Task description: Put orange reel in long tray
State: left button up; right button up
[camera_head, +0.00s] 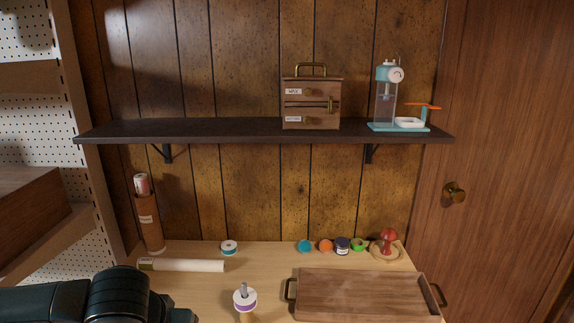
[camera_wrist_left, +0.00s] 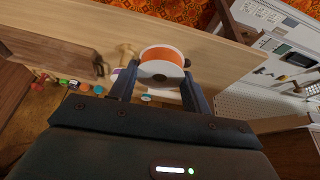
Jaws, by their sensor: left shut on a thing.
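The orange reel (camera_wrist_left: 162,55), an orange band with pale flanges, is held between the two fingers of my left gripper (camera_wrist_left: 161,73) in the left wrist view. My left arm comes in at the bottom left of the head view, where its gripper and the held reel are out of sight. The long tray (camera_head: 365,290) is a shallow wooden tray with dark end handles at the front right of the table, and its visible inside is bare. Its handle end (camera_wrist_left: 98,65) shows left of the reel in the left wrist view. My right gripper is in neither view.
A white and purple reel (camera_head: 244,303) stands on a peg left of the tray. Small round items, including an orange one (camera_head: 325,246), line the table's back near a red-knobbed stamp (camera_head: 388,242). A pale roll (camera_head: 185,265) lies at left. A dark shelf (camera_head: 220,131) overhangs the back.

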aim_at(374, 300)
jog(key=i+l, duration=0.1)
jog(key=l, duration=0.3)
jog(key=i+l, duration=0.15)
jog(key=l, duration=0.2)
jog(key=i+l+z, duration=0.1)
jog(key=l, duration=0.3)
jog(key=i+l, duration=0.15)
jog(key=l, duration=0.2)
jog(key=i+l, duration=0.1)
jog(key=l, duration=0.3)
jog(key=i+l+z, duration=0.1)
jog(key=l, duration=0.25)
jog(key=i+l, duration=0.2)
jog(key=l, duration=0.15)
